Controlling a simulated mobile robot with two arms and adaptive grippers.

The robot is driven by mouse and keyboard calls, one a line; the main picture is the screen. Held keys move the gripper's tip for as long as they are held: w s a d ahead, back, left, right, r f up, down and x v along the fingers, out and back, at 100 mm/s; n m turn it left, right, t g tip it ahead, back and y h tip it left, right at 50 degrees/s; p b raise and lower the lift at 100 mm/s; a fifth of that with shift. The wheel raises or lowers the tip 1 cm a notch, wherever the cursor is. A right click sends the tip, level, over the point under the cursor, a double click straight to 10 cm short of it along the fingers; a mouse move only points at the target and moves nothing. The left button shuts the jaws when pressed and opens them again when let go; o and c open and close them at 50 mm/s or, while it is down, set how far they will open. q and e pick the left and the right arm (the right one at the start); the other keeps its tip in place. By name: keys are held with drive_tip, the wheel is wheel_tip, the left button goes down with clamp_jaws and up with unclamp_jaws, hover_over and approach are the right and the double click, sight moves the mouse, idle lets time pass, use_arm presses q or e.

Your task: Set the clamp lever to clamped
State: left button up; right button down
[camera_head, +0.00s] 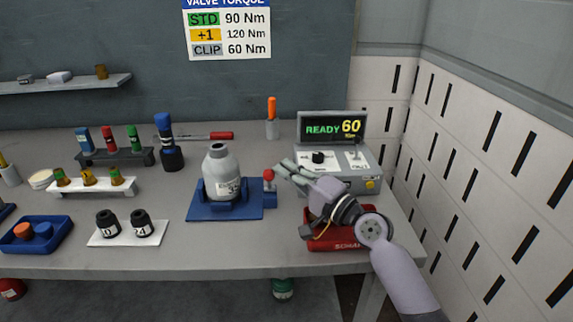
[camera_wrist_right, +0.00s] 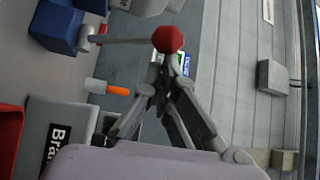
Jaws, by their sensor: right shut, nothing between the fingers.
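The clamp lever has a red ball knob (camera_head: 269,174) on a short pale rod and stands roughly upright at the right end of the blue clamp fixture (camera_head: 233,213). A grey cylinder (camera_head: 219,166) with a narrow neck sits in the fixture. In the right wrist view, turned on its side, the red knob (camera_wrist_right: 168,39) and its rod (camera_wrist_right: 125,41) rise from the blue block (camera_wrist_right: 60,25). My right gripper (camera_head: 284,168) is shut and empty, its tips just right of the knob. Whether they touch it cannot be told. My left gripper is not in view.
A grey tester box (camera_head: 345,181) reading "READY 60" stands behind my right arm, and a red case (camera_head: 338,242) lies beneath it. A white mat (camera_head: 128,233) with two black sockets lies left of the fixture. The bench front between mat and red case is clear.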

drive_tip(key=shift+s+f+b, duration=0.3)
drive_tip(key=shift+s+f, duration=0.65)
drive_tip(key=shift+s, duration=0.15)
drive_tip(key=v, duration=1.2)
drive_tip(key=shift+s+f, duration=0.1)
drive_tip(key=shift+f, duration=0.05)
